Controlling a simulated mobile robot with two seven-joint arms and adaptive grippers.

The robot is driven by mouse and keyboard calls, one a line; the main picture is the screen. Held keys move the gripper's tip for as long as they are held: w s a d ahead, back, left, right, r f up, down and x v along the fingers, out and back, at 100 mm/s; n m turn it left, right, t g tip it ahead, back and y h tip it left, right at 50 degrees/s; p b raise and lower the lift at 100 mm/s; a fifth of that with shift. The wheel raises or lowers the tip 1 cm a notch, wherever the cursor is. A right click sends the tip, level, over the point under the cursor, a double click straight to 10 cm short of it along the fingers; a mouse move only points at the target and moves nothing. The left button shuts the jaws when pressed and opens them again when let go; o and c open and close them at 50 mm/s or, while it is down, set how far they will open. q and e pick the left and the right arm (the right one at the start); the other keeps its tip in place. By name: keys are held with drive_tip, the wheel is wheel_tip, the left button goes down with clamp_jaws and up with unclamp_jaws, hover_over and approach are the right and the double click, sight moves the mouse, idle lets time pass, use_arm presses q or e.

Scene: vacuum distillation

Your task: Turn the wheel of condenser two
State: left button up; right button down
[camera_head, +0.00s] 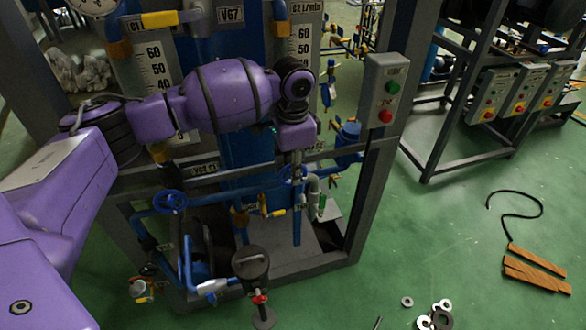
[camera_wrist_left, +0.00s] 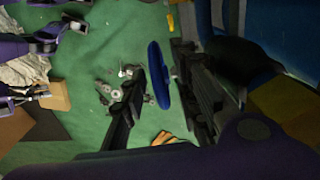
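Two blue hand wheels show in the head view. One wheel (camera_head: 170,200) is on the pipe at the left, under the C1 column. The other is on the right under the C2 column, mostly hidden by my left gripper (camera_head: 297,162), which points down at it. In the left wrist view a blue wheel (camera_wrist_left: 158,76) appears almost edge-on between the two dark fingers of my left gripper (camera_wrist_left: 160,72). The fingers are apart, with a visible gap on the left side; contact on the right side cannot be told. My right gripper is not in view.
A grey frame carries the columns and a switch box (camera_head: 381,90) with green and red buttons, right of my gripper. Blue pipes and yellow-handled valves crowd the space below. Washers (camera_head: 435,317) and wooden boards (camera_head: 536,268) lie on the green floor at right.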

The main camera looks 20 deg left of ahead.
use_arm(q)
drive_tip(key=shift+c, duration=0.4)
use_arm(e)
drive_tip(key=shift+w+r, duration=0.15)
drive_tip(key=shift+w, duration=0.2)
use_arm(q)
clamp_jaws()
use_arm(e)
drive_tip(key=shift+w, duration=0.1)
use_arm(q)
drive_tip(key=shift+d, duration=0.1)
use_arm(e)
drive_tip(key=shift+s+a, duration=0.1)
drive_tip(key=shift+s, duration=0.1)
